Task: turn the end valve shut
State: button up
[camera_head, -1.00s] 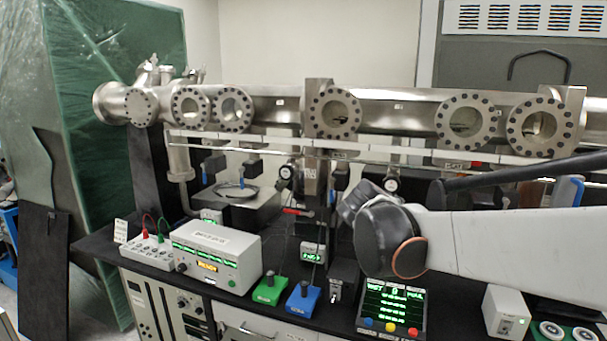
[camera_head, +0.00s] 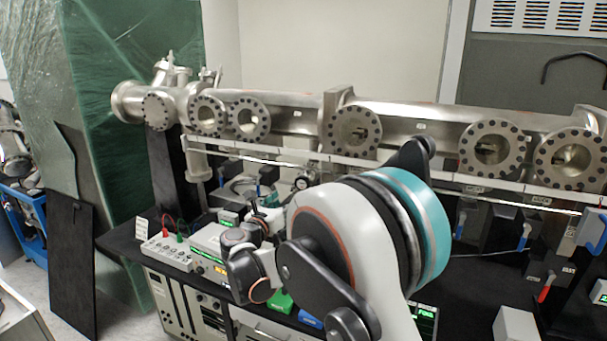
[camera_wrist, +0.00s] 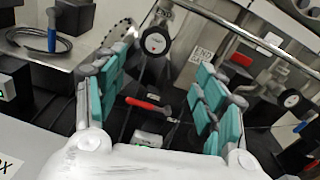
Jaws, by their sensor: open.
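In the wrist view, a red lever handle (camera_wrist: 143,103) shows between the fingers of my gripper (camera_wrist: 162,78), beyond them. My gripper is open, with teal pads on both fingers, and nothing is between the pads. The fingers do not appear to touch the handle. In the head view my arm covers the middle of the bench, and this handle is hidden there. Another red handle (camera_head: 546,288) hangs at the right of the head view, with a blue handle (camera_head: 524,236) beside it.
A long steel vacuum chamber (camera_head: 410,119) with round flanges runs above the bench. In the wrist view, a round white-faced gauge (camera_wrist: 154,42) stands beyond the fingers, and a blue handle (camera_wrist: 52,32) is at upper left. A power supply (camera_head: 207,240) sits left of my arm.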

jog(key=shift+n, duration=0.3)
jog(key=x, duration=0.9)
jog(key=b+x, duration=0.1)
jog(key=x, duration=0.3)
jog(key=shift+w+a+r, duration=0.1)
jog(key=shift+w+a, duration=0.15)
jog(key=shift+w, duration=0.1)
jog(key=c, duration=1.1)
